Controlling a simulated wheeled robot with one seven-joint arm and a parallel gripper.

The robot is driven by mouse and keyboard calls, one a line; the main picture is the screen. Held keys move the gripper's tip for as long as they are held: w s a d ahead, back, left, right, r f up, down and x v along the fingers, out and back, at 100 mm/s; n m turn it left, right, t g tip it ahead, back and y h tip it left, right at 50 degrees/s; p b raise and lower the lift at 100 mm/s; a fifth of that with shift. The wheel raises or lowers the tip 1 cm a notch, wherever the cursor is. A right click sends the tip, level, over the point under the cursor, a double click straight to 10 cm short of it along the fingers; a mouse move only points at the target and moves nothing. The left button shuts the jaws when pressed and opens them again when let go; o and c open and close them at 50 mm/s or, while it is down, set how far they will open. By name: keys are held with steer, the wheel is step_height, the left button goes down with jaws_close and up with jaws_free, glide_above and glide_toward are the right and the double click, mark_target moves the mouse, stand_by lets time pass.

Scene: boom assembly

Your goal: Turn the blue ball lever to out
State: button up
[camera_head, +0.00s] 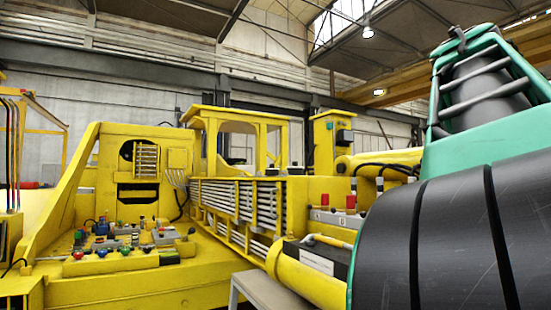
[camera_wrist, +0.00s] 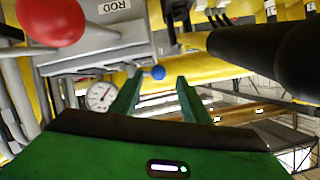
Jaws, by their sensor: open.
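The blue ball (camera_wrist: 158,72) of the lever shows in the wrist view, small and round, at the upper middle. A thin dark rod seems to join it on its left. My gripper (camera_wrist: 159,84) has two green fingers, spread apart and empty. The ball appears between the fingertips in the picture and seems to lie beyond them. I cannot tell the exact gap. The lever's base is hard to make out. In the head view I cannot pick out this lever or my gripper's fingers; my green and black arm fills the right side.
In the wrist view, a large red ball (camera_wrist: 50,20) on a grey rod is close at upper left. A yellow machine deck (camera_head: 110,285) with several coloured knobs shows in the head view.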

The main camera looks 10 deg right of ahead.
steer(key=shift+x, duration=1.95)
steer(key=shift+c, duration=0.3)
jaws_close()
